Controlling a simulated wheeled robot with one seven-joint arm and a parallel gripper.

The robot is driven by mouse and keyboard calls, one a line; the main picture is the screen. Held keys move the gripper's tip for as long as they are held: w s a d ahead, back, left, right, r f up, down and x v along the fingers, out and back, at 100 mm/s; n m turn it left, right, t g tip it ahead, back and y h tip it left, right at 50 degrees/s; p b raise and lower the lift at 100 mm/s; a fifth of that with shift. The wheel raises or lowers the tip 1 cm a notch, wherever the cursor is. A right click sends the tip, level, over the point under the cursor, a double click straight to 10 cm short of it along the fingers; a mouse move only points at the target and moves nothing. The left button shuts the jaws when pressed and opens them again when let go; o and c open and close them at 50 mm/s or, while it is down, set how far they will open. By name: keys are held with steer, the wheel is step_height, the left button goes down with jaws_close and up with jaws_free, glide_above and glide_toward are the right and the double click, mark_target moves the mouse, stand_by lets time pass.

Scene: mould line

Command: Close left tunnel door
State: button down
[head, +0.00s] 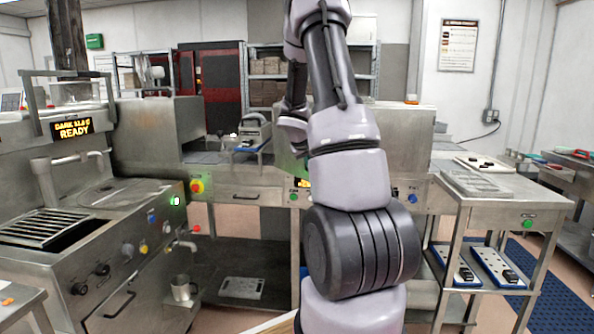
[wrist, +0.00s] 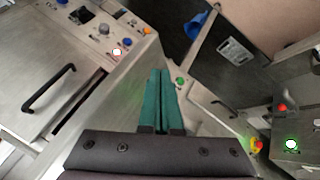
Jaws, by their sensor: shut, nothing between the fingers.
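My gripper (wrist: 160,76) shows in the wrist view, its two teal fingers side by side, shut and empty. It points down over steel machinery, near a green-lit button. In the head view my arm covers the middle, and the gripper is mostly hidden behind it. A steel housing (head: 158,128) stands left of the centre bench and another (head: 407,140) stands right of it. They look like parts of the tunnel line. I cannot pick out the left tunnel door or tell whether it is open. My fingers show no hold on any door or handle.
A steel machine with a READY display (head: 72,128) stands at left. A grey device (head: 255,133) sits on the centre bench. A steel cart (head: 500,190) with trays below stands at right. A metal jug (head: 181,288) and a light plate (head: 241,287) are low down at left centre.

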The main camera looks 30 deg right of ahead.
steer(key=w+d+n+t+y, duration=0.1)
steer(key=w+d, duration=0.3)
steer(key=d, duration=0.8)
steer(key=w+d+n+t, duration=0.1)
steer(key=w+d+n, duration=0.2)
steer(key=d, duration=1)
steer(key=shift+w+y, duration=0.4)
steer(key=shift+w, duration=0.3)
steer(key=shift+a, duration=0.1)
